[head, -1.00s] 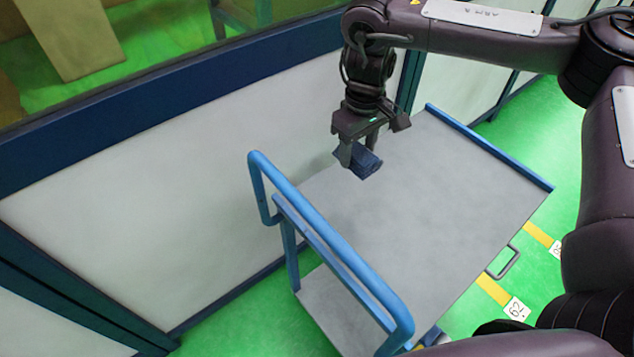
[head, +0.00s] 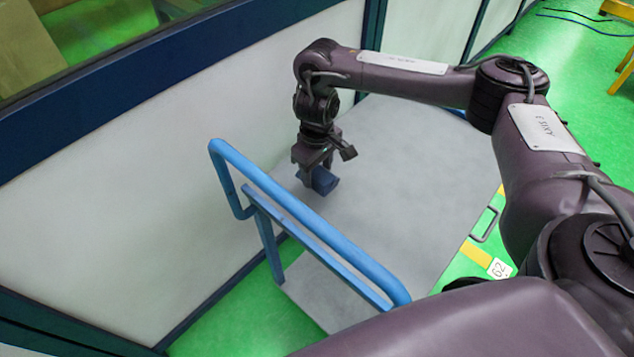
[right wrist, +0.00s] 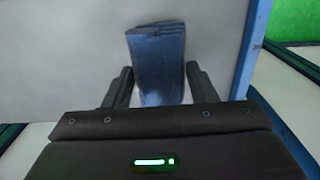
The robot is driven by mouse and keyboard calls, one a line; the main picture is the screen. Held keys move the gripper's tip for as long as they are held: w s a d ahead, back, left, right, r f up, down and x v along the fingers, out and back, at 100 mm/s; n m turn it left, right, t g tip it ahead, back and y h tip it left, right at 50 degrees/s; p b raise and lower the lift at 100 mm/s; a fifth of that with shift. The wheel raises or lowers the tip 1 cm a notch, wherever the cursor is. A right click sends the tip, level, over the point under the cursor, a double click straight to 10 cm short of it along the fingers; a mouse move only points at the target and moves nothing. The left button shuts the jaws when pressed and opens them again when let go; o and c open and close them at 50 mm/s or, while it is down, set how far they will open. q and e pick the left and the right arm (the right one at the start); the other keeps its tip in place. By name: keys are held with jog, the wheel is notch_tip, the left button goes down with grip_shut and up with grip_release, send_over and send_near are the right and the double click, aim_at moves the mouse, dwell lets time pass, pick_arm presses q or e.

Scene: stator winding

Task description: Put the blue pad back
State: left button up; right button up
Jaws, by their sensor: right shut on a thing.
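The blue pad (head: 325,181) is a small dark blue folded block. My right gripper (head: 314,178) is shut on it and holds it over the grey top of the trolley (head: 400,180), near the blue handle. In the right wrist view the pad (right wrist: 158,60) shows between the two dark fingers and extends past them over the grey surface. I cannot tell whether the pad touches the trolley top. My left gripper is not in view.
The blue tube handle (head: 310,215) stands up at the trolley's near left end, close to my right gripper. A white wall panel with a dark blue frame (head: 130,75) runs along the left. The rest of the trolley top is clear.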

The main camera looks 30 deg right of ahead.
aim_at(317, 172)
notch_tip(317, 172, down, 4)
jog(key=shift+r+b, duration=0.2)
jog(key=shift+b, duration=0.5)
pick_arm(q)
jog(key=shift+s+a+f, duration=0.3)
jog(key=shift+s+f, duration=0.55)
pick_arm(e)
jog(key=shift+f, duration=0.15)
jog(key=shift+f, duration=0.1)
jog(key=o, duration=0.9)
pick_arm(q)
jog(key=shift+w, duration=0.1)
pick_arm(e)
jog(key=shift+o, duration=0.2)
